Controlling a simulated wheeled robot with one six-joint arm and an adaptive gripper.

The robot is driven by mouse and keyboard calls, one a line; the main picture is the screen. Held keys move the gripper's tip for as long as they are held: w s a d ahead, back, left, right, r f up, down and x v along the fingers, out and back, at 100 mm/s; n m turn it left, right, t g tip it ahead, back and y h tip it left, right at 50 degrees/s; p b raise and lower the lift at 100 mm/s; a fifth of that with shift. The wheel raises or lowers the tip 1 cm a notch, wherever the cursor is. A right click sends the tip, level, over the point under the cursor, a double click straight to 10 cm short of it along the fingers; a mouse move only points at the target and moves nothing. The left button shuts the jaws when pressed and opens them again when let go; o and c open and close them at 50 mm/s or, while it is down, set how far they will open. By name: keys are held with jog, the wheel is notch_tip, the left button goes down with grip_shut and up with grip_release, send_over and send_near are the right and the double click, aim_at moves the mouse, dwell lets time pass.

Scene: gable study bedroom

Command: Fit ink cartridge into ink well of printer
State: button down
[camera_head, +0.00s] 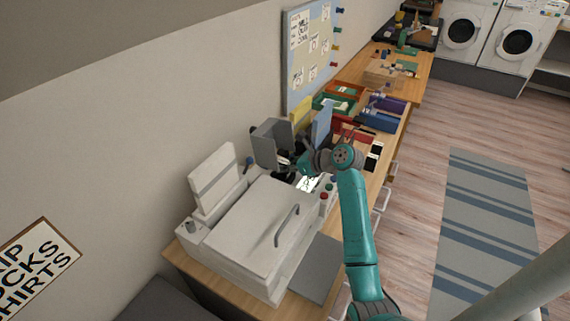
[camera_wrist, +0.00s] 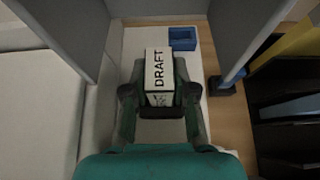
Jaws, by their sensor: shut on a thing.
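The white printer (camera_head: 250,236) stands on a wooden desk, with a handled lid and coloured buttons at its right end. My gripper (camera_head: 288,164) is beyond that end, between upright panels. In the wrist view my gripper (camera_wrist: 159,92) is shut on a white block marked DRAFT (camera_wrist: 158,68), which appears to be the ink cartridge. A small blue open-looking block (camera_wrist: 182,39) sits just beyond it to the right, on a pale strip; I cannot tell if it is the ink well. The cartridge's underside is hidden.
Grey upright panels (camera_wrist: 64,30) and (camera_wrist: 240,40) flank my gripper on both sides. A blue panel (camera_head: 321,125) stands close to it in the head view. Trays and folders (camera_head: 377,112) crowd the desk beyond. The floor with the striped rug (camera_head: 480,230) is clear.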

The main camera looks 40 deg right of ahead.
jog(key=shift+f, duration=0.7)
jog(key=c, duration=0.9)
grip_release()
jog(key=shift+o, duration=0.2)
jog(key=v, duration=1.2)
jog(key=shift+s+f, duration=0.1)
